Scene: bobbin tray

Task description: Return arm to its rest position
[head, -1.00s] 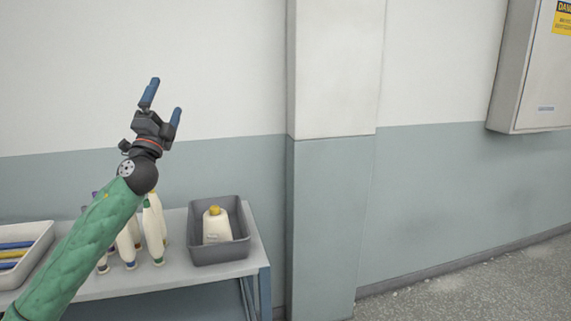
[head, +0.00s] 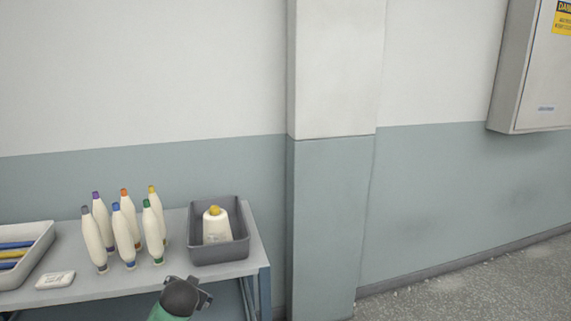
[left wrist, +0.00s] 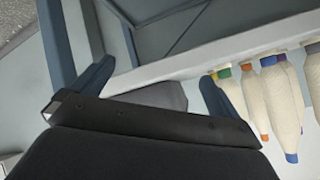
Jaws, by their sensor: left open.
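My left arm's green sleeve and dark wrist show at the bottom of the head view, in front of the table edge; the fingers are not clear there. In the left wrist view my left gripper (left wrist: 156,74) has its two blue fingers apart with nothing held between them. Several cream bobbins (head: 123,236) with coloured tips stand upright on the table, and some show at the right of the left wrist view (left wrist: 282,98). One yellow-tipped bobbin (head: 216,229) is inside the grey bin (head: 219,256). My right gripper is not in view.
The grey table (head: 105,287) stands against the wall. A white tray (head: 38,255) with blue and yellow rods is at its left end, beside a small white box (head: 55,280). A wall cabinet (head: 535,85) hangs at the right. The floor at right is clear.

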